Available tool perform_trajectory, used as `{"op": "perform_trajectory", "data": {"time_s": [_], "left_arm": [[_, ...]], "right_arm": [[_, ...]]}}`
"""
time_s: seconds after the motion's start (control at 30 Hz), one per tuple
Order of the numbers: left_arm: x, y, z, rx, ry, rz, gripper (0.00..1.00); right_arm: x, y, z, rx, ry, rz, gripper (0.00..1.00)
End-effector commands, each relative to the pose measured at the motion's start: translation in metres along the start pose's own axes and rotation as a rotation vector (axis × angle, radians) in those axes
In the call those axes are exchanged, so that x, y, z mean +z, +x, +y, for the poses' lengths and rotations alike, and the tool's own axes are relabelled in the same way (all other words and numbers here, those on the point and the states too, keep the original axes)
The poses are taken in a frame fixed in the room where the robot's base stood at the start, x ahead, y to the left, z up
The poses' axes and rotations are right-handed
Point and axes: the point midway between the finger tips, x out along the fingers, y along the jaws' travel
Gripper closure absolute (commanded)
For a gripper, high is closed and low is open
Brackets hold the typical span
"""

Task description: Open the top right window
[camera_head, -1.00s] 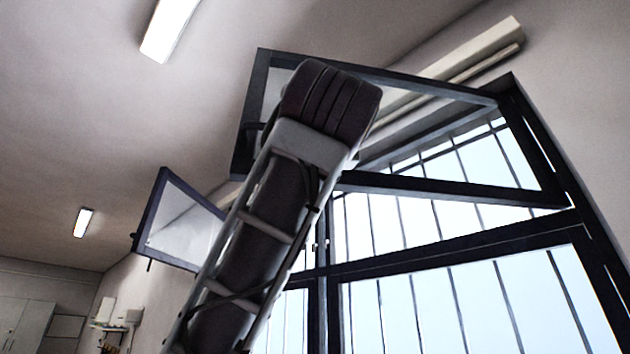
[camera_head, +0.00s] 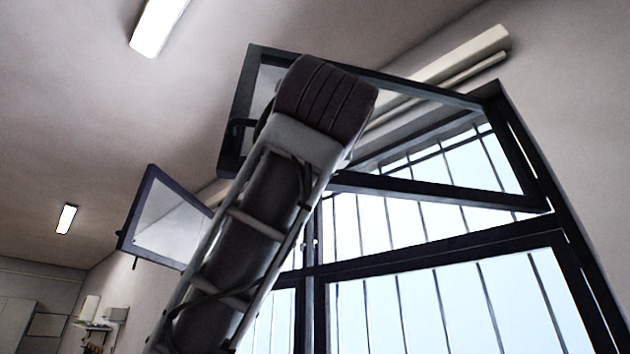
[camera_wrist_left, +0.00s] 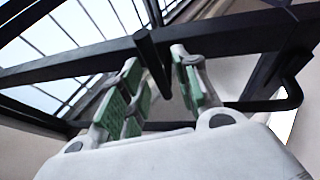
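The top right window (camera_head: 431,190) has a dark frame and stands swung open into the room, its free left edge (camera_head: 234,112) well away from the opening. Its right side meets the fixed frame. My left arm rises in front of it and hides part of the pane. In the left wrist view, my left gripper (camera_wrist_left: 158,94) has its green-padded fingers spread apart. A dark bar (camera_wrist_left: 152,62) shows between the fingers; I cannot tell whether they touch it. A dark bent handle (camera_wrist_left: 277,103) on the window frame is right of the fingers. My right gripper is not in view.
A smaller open window (camera_head: 168,222) hangs at the left. Below the top right window is a large barred window (camera_head: 450,300) in a dark frame. A pale rail (camera_head: 465,55) runs along the wall above. A ceiling light (camera_head: 158,25) is at the top left.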

Motion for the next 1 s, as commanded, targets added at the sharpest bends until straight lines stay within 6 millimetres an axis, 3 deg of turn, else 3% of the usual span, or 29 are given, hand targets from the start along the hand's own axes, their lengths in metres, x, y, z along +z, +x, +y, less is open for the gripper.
{"op": "perform_trajectory", "data": {"time_s": [0.23, 0.43, 1.0], "left_arm": [[0.0, -0.003, 0.0, -0.001, 0.0, -0.001, 0.68], [0.0, -0.018, 0.0, 0.0, -0.001, 0.0, 0.68], [0.0, -0.099, 0.002, 0.002, 0.0, 0.001, 0.68]], "right_arm": [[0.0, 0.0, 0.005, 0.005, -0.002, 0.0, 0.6], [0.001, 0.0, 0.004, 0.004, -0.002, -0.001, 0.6], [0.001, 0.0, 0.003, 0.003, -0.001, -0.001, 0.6]]}}
